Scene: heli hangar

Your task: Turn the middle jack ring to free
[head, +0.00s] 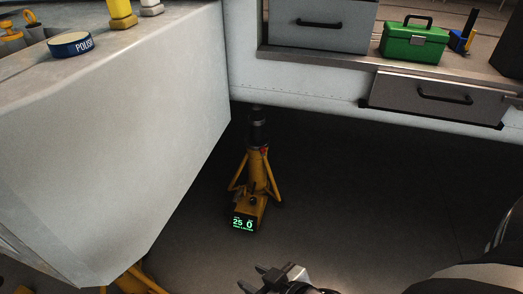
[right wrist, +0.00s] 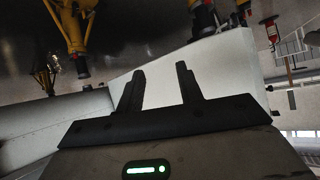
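A yellow tripod jack (head: 257,178) with a black upper column stands on the dark floor under the white body in the head view. A small red part (head: 264,150) shows near its collar; I cannot tell the ring's setting. A green-lit display (head: 243,224) at its foot reads "25" and "0". My right gripper (head: 254,277) is low in the head view, in front of the jack and apart from it. Its two fingers are spread and empty in the right wrist view (right wrist: 160,72). Yellow jacks (right wrist: 77,28) also show there, seemingly upside down. My left gripper is not in view.
A large pale panel (head: 120,130) fills the left, with a blue polish tin (head: 71,44) on top. A green toolbox (head: 413,42) stands on a ledge above an open drawer (head: 438,98). Another yellow leg (head: 140,280) shows at lower left. The floor right of the jack looks clear.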

